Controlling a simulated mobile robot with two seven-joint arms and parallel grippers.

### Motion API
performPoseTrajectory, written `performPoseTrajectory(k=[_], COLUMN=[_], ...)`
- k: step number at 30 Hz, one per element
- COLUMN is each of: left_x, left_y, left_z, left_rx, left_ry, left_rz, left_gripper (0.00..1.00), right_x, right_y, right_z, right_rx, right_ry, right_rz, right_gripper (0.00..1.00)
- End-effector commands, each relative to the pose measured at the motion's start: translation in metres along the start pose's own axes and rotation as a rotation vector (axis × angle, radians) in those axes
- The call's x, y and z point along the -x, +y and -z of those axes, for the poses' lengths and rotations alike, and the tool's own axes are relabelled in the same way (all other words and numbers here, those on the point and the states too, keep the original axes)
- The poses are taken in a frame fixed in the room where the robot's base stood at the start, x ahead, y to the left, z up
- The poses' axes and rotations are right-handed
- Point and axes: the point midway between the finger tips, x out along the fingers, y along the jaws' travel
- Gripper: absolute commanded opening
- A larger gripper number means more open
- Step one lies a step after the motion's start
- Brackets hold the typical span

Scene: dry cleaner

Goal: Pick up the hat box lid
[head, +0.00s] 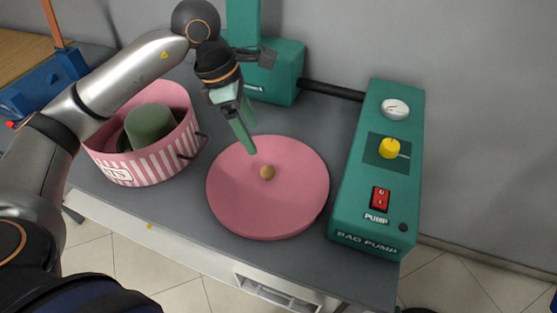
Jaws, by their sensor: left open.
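The hat box lid (285,210) is a round pink disc lying flat on the grey table, with a small tan knob (267,172) at its middle. My left gripper (250,136) is above the lid's far edge, pointing down, with its green fingers apart and nothing seen between them. Its fingertips are a little behind and left of the knob. The striped pink hat box (160,165) stands open to the left of the lid, with a green hat (149,125) inside. My right gripper is not in view.
A green bag pump (376,170) with a gauge, yellow knob and red switch stands right of the lid. A green machine (278,75) stands behind, joined to it by a black tube (332,90). The table's front edge (215,247) is near the lid.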

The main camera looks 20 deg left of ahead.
Motion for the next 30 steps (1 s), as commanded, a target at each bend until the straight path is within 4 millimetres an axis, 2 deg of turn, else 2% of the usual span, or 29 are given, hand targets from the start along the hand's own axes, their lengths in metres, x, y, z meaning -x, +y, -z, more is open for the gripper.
performPoseTrajectory(k=[4,11,15,20,27,30], left_x=[-0.009,-0.051,-0.068,-0.079,-0.114,-0.122], left_y=[0.001,0.0,0.001,0.001,0.002,0.002], left_z=[0.002,0.003,0.002,0.003,0.009,0.008], left_rx=[0.002,0.002,0.002,0.001,0.001,0.001], left_ry=[0.009,0.008,0.006,0.006,0.006,0.005], left_rz=[-0.001,0.003,0.0,0.001,0.002,0.0], left_gripper=[0.75,0.75,0.75,0.75,0.75,0.75], right_x=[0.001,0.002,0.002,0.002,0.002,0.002], right_y=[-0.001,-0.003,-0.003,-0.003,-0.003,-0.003], right_z=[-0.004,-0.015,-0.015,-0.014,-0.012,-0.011], right_rx=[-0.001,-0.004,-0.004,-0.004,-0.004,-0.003], right_ry=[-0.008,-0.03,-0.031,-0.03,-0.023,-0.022], right_rz=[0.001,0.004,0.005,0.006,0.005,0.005], right_gripper=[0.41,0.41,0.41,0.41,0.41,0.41])
